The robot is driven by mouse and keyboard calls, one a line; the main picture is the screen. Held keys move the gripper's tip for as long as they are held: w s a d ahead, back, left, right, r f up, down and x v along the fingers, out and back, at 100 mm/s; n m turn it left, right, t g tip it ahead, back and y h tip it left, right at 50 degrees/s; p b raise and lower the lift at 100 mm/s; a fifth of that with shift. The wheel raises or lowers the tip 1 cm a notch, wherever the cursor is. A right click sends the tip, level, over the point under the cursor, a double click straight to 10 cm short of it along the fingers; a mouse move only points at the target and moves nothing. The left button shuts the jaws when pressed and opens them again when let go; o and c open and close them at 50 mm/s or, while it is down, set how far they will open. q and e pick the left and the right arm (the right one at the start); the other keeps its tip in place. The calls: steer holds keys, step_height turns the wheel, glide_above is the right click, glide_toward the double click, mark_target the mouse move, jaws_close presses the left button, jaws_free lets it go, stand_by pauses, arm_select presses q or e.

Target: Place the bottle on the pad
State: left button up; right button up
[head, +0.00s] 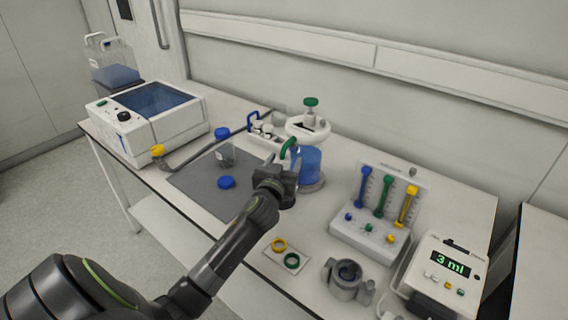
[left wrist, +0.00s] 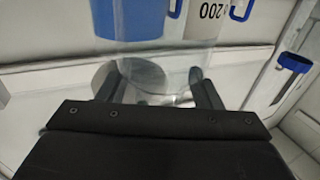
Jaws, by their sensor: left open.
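A clear bottle with a blue cap (head: 222,134) stands upright on the dark grey pad (head: 195,187). A separate blue cap (head: 227,182) lies on the same pad. In the left wrist view a clear vessel wall (left wrist: 160,65) shows between and beyond my open fingers, with a blue part (left wrist: 128,20) above. I cannot tell whether the fingers touch it. My right gripper is not in view.
A white box machine (head: 165,125) stands at the left. A rack with coloured valves (head: 372,240), a grey metal cup (head: 345,282) and a display reading 3 ml (head: 451,264) stand at the right. Two rings lie on a white card (head: 273,258) in front.

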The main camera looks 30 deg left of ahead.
arm_select(q)
steer(key=shift+s+r, duration=0.1)
steer(key=v, duration=1.1)
steer(key=shift+s+d+b, duration=0.15)
steer(key=shift+s+b, duration=0.2)
